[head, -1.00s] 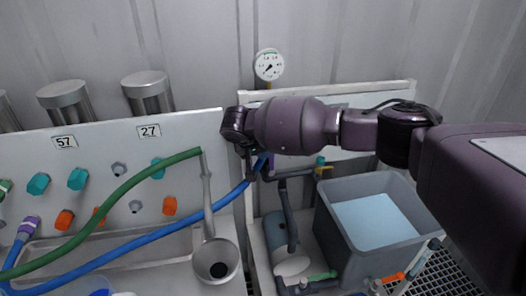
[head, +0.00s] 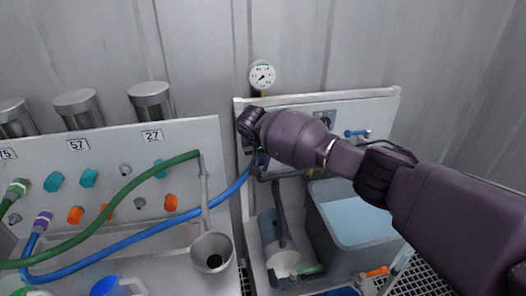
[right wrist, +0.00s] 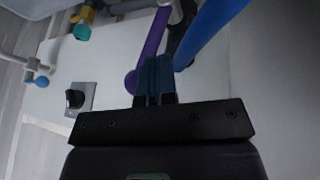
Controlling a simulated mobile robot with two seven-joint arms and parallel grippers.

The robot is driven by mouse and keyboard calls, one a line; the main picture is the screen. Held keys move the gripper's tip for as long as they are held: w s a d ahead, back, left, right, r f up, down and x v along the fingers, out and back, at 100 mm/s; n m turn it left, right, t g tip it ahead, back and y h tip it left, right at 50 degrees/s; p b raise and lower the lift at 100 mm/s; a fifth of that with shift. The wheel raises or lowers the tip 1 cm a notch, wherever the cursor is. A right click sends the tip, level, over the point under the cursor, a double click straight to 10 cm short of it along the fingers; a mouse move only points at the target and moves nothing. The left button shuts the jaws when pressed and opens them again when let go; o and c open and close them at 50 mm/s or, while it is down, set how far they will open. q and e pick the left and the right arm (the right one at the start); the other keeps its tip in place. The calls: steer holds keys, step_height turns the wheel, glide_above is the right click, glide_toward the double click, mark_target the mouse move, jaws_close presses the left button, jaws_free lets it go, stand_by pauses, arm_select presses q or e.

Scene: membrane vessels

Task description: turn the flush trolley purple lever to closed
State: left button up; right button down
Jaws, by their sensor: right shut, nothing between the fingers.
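The purple lever (right wrist: 150,48) shows in the right wrist view as a long bar with a rounded end. It runs down beside the closed fingers of my right gripper (right wrist: 154,82). The fingertips are very near or against the lever; I cannot tell if they touch. In the head view my right gripper (head: 248,145) is at the left part of the flush trolley's white panel (head: 385,105), mostly hidden by its own wrist. Only a small purple patch of the lever (head: 263,158) shows there, beside the blue hose. My left gripper is out of view.
A blue hose (head: 232,190) and a green hose (head: 120,190) cross the left panel (head: 200,135). A pressure gauge (head: 262,75) stands above the trolley. A grey water tank (head: 335,245) is below my right arm. A black knob (right wrist: 74,98) is on the panel.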

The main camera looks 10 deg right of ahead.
steer(key=shift+d+r+y+p, duration=0.1)
steer(key=shift+d+y+p, duration=0.8)
steer(key=shift+p, duration=0.25)
arm_select(q)
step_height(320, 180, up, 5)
steer(key=p, duration=0.1)
arm_select(e)
steer(key=shift+d+f+m+y, duration=0.15)
steer(key=shift+d+m+y, duration=0.05)
steer(key=shift+d+y, duration=0.35)
steer(key=shift+d+f+m+y, duration=0.2)
steer(key=shift+d+y, duration=0.2)
steer(key=shift+y, duration=0.15)
arm_select(q)
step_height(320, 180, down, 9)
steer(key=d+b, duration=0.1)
steer(key=b, duration=0.6)
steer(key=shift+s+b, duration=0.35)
arm_select(e)
steer(key=d+f+m+y, duration=0.2)
steer(key=d+f+y, duration=0.4)
steer(key=y, duration=0.3)
steer(key=shift+f+t, duration=0.25)
steer(key=shift+t, duration=0.15)
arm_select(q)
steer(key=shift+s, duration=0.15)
arm_select(e)
steer(key=shift+d, duration=0.1)
